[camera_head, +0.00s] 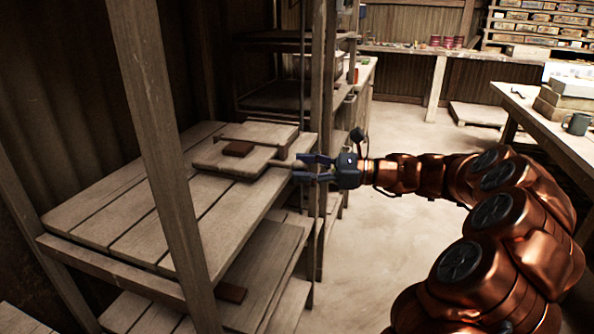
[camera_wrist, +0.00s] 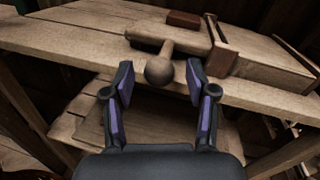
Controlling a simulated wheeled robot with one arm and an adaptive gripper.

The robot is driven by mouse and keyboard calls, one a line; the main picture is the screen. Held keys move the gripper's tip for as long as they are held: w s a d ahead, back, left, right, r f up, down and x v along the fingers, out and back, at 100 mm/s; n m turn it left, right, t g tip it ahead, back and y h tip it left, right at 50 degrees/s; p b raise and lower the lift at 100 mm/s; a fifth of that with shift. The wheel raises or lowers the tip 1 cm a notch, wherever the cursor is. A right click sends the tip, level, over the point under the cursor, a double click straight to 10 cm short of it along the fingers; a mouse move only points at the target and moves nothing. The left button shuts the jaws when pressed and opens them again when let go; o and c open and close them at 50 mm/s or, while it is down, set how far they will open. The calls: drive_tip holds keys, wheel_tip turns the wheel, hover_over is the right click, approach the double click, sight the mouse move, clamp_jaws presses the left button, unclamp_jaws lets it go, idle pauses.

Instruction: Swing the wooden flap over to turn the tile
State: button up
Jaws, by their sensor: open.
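The wooden flap (camera_head: 222,160) lies flat on the slatted shelf, beside a second board (camera_head: 262,132). A reddish-brown tile (camera_head: 238,148) rests on top of the flap; it also shows in the wrist view (camera_wrist: 184,19). A round wooden knob (camera_wrist: 159,71) on a short stem sticks out from the flap's edge towards me, past the shelf edge. My gripper (camera_head: 298,168) is open and empty at the shelf's right edge. In the wrist view its fingers (camera_wrist: 160,84) stand either side of the knob's line, with the knob just beyond or between the tips; no contact shows.
A wooden upright (camera_head: 155,120) stands in front of the shelf, and another post (camera_head: 326,120) rises close behind my gripper. A lower shelf (camera_head: 262,262) holds another brown tile (camera_head: 232,292). A workbench (camera_head: 550,120) is at the right. The floor between is clear.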

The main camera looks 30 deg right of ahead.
drive_tip(key=shift+x, duration=0.85)
drive_tip(key=shift+c, duration=0.3)
clamp_jaws()
